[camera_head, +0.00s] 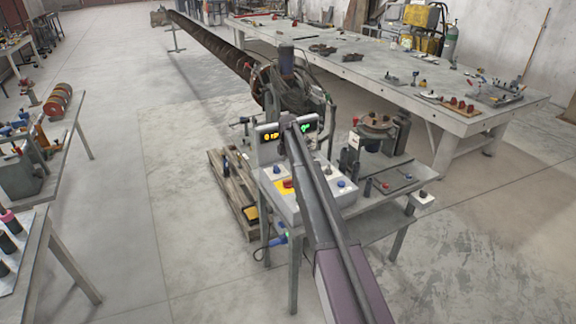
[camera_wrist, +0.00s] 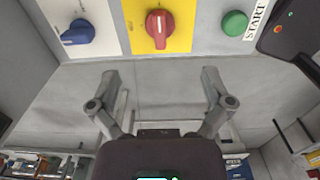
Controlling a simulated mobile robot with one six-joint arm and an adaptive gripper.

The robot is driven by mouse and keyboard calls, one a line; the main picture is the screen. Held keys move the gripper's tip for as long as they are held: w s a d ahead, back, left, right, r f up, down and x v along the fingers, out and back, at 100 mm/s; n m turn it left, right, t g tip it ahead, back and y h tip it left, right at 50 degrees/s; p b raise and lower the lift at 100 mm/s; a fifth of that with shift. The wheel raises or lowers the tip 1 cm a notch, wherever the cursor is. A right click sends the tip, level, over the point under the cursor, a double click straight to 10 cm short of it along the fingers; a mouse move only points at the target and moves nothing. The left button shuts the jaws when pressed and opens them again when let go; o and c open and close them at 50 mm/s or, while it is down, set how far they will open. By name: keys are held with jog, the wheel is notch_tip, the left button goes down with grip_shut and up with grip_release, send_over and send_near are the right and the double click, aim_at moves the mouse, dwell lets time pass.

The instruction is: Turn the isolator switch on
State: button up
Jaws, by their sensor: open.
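The red rotary switch (camera_wrist: 158,28) sits on a yellow plate (camera_wrist: 178,40) at the top of the wrist view. Its grip stands roughly upright in that picture, with a pale mark on it. It appears small and red on the control box in the head view (camera_head: 287,184). My gripper (camera_wrist: 160,78) is open and empty. Its two fingers are spread below the switch in the wrist view, apart from it, with the switch roughly centred between them. In the head view my arm covers part of the control box, and the fingers cannot be made out.
A blue knob (camera_wrist: 77,33) is left of the yellow plate, and a green button (camera_wrist: 234,24) by a START label is right. A dark part with a red button (camera_wrist: 290,32) is at upper right. Lit displays (camera_head: 268,135) stand behind the box.

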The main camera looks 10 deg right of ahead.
jog(key=shift+r+p, duration=2.45)
jog(key=shift+r, duration=0.35)
jog(key=s+f+m+b, duration=0.3)
jog(key=s+m, duration=0.2)
jog(key=s, duration=0.5)
jog(key=s+f+m+b, duration=0.3)
jog(key=s+m, duration=0.2)
jog(key=s, duration=0.5)
jog(key=s+f+m+b, duration=0.3)
jog(key=s+m, duration=0.1)
jog(key=s, duration=0.7)
jog(key=shift+m, duration=0.4)
jog(key=shift+s, duration=0.1)
jog(key=s+m, duration=0.6)
jog(key=s, duration=0.8)
jog(key=shift+m, duration=0.4)
